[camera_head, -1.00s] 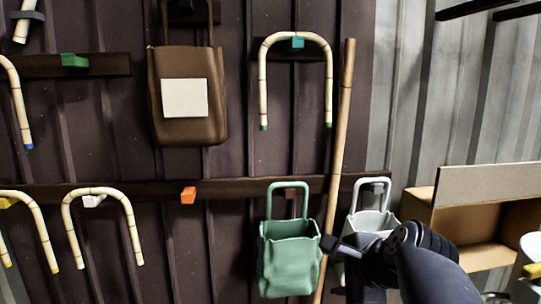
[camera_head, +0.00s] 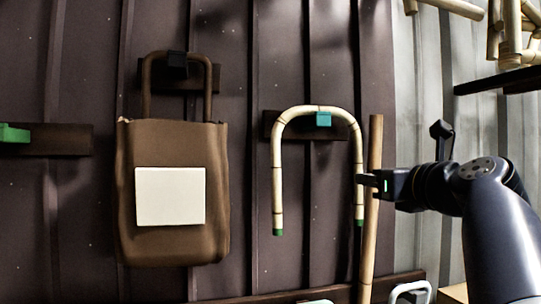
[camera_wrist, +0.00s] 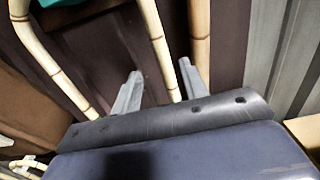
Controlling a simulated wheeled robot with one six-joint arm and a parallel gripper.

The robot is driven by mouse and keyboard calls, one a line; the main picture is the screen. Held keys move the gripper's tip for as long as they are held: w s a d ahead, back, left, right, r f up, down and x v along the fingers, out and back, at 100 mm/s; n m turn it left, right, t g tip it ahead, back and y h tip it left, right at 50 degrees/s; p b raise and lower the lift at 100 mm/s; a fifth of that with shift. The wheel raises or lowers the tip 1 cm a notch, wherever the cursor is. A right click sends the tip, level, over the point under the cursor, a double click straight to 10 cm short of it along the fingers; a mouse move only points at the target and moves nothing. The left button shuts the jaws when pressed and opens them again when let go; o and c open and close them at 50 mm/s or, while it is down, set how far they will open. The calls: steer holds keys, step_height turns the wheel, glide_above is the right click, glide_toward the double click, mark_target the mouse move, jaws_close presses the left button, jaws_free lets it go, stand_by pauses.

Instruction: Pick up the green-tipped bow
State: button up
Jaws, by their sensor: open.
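The green-tipped bow (camera_head: 319,109) is an upside-down U of pale jointed rattan with green ends. It hangs on a teal peg (camera_head: 323,119) on the dark wall in the head view. My gripper (camera_head: 371,182) is at the bow's right leg, above its green tip. In the wrist view the bow's legs (camera_wrist: 158,42) show, and one runs down between the two open fingers (camera_wrist: 158,90) of my gripper. The fingers stand apart on either side of that leg. I cannot tell whether they touch it.
A straight rattan pole (camera_head: 371,245) stands just right of the bow, close to my gripper. A brown bag (camera_head: 172,245) with a white patch hangs to the left. A dark shelf (camera_head: 500,80) with rattan pieces is at the upper right. An empty green peg (camera_head: 14,134) is at far left.

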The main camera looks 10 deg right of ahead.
steer(key=w+p, duration=0.2)
steer(key=w, duration=0.5)
steer(key=shift+w+r, duration=0.2)
steer(key=shift+w, duration=0.05)
steer(key=shift+c, duration=0.4)
jaws_close()
